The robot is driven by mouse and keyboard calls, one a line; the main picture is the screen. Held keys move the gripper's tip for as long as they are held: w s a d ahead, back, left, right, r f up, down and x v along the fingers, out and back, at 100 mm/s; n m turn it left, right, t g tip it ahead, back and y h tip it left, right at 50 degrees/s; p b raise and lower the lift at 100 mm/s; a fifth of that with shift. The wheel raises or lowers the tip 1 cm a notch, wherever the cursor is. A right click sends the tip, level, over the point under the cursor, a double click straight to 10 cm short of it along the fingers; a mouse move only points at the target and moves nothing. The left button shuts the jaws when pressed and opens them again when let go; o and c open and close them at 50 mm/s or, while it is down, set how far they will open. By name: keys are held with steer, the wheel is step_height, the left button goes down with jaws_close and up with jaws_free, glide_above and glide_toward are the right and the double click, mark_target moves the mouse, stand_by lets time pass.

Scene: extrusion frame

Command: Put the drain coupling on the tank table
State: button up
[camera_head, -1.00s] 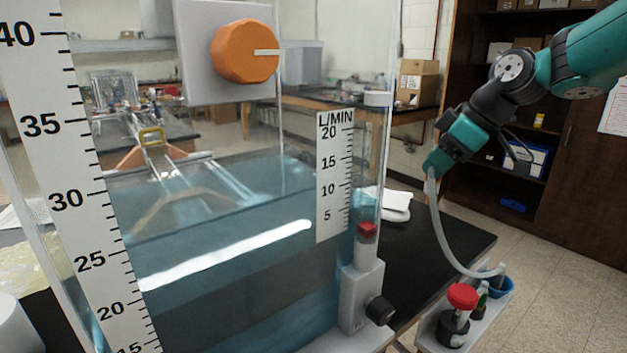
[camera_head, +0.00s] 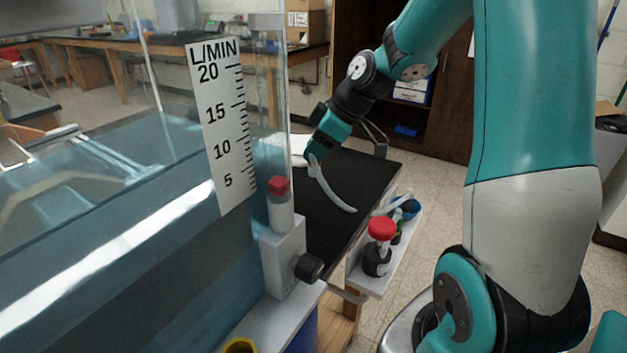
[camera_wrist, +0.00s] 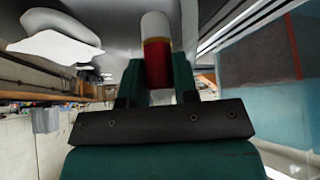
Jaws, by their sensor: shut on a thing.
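My gripper (camera_head: 312,157) is low over the black tank table (camera_head: 372,172), on the right side of the water tank (camera_head: 120,230). In the wrist view, my gripper (camera_wrist: 158,85) is shut on a cylinder with a white end, a gold band and a red body, which I take to be the drain coupling (camera_wrist: 157,62). In the head view the coupling itself is hardly visible. I cannot tell whether the coupling touches the tabletop.
A side shelf (camera_head: 362,275) by the table's right edge holds a red-capped dark bottle (camera_head: 378,250) and a blue cup (camera_head: 408,207). A grey valve block (camera_head: 284,262) with a black knob stands at the tank corner. A white item (camera_wrist: 55,38) lies near the gripper. Some black tabletop is bare.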

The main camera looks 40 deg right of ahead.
step_height(320, 180, down, 8)
steer(key=shift+r, duration=0.2)
steer(key=shift+f, duration=0.15)
steer(key=o, duration=0.9)
steer(key=v, duration=1.2)
steer(key=shift+b, duration=0.3)
steer(key=shift+w, duration=0.1)
